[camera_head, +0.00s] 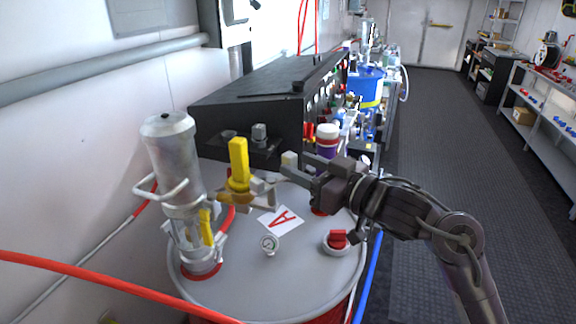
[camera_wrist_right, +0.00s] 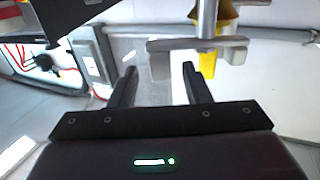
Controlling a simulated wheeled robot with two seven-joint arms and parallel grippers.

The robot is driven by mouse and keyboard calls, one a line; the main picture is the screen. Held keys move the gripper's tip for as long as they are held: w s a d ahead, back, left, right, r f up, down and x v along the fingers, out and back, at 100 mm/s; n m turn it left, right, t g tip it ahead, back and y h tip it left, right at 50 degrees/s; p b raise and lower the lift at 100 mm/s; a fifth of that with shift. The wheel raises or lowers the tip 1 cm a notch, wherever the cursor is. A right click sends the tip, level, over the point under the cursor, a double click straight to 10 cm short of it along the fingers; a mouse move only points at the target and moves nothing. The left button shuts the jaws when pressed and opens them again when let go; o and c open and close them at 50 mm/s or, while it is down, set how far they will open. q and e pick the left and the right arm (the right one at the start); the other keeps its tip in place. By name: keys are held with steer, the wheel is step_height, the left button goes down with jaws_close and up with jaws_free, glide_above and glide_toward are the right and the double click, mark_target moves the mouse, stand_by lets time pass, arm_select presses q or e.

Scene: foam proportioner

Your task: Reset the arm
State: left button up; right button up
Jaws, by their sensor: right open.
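My right arm (camera_head: 405,212) comes in from the right in the head view, over a grey drum lid (camera_head: 300,285). My right gripper (camera_head: 291,168) points left, close to a yellow-handled valve (camera_head: 239,165). In the right wrist view my right gripper (camera_wrist_right: 158,80) has its two fingers apart with nothing between them. A grey metal lever or bar (camera_wrist_right: 200,44) and a yellow part (camera_wrist_right: 208,62) lie just beyond the fingertips. I cannot tell from these views whether they touch. My left gripper is not in view.
A silver pump cylinder (camera_head: 172,160) stands on the drum's left side. A black console (camera_head: 255,95) stands behind. The dark floor aisle (camera_head: 432,130) is clear.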

steer(key=shift+v, duration=1.2)
